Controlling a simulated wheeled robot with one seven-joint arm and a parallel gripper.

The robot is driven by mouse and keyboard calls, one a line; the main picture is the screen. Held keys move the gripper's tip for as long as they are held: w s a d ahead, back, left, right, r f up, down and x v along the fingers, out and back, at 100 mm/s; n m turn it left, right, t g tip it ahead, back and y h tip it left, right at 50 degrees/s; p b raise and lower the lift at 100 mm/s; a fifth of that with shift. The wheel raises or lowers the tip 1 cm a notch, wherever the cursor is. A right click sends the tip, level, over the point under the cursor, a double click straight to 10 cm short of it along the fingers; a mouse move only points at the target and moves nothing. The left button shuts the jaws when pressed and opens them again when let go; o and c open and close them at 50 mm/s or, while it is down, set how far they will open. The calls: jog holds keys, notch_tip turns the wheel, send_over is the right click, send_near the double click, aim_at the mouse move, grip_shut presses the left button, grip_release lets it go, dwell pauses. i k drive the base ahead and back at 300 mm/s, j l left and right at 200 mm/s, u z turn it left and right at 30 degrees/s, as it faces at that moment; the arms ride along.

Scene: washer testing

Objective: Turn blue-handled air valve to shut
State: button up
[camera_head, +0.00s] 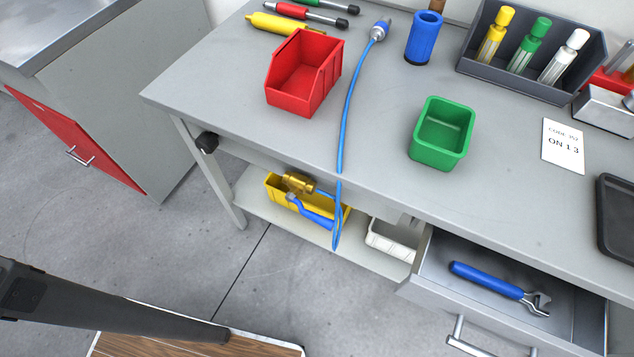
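The air valve (297,184) has a brass body and sits below the table's front edge, above or in front of a yellow bin on the lower shelf. I cannot tell what it is fixed to. Its blue lever handle (312,214) slants down to the right from the brass body. A thin blue hose (346,110) runs over the tabletop and hangs past the front edge in a loop close to the valve. My gripper is out of view.
The yellow bin (342,213) and a white bin (388,243) are on the lower shelf. An open drawer (440,275) holds a blue-handled wrench (490,282) and juts out at the right. Red (298,75) and green (440,132) bins stand on top.

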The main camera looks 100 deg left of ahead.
aim_at(327, 223)
jog(key=k+u, duration=0.15)
jog(key=u, duration=0.25)
jog(key=k+u, duration=0.15)
jog(key=u, duration=0.2)
jog(key=k+u, duration=0.15)
jog(key=u, duration=0.25)
jog(key=k+u, duration=0.15)
jog(key=u, duration=0.2)
jog(key=k+j, duration=0.1)
jog(key=j+u, duration=0.35)
jog(key=j, duration=0.1)
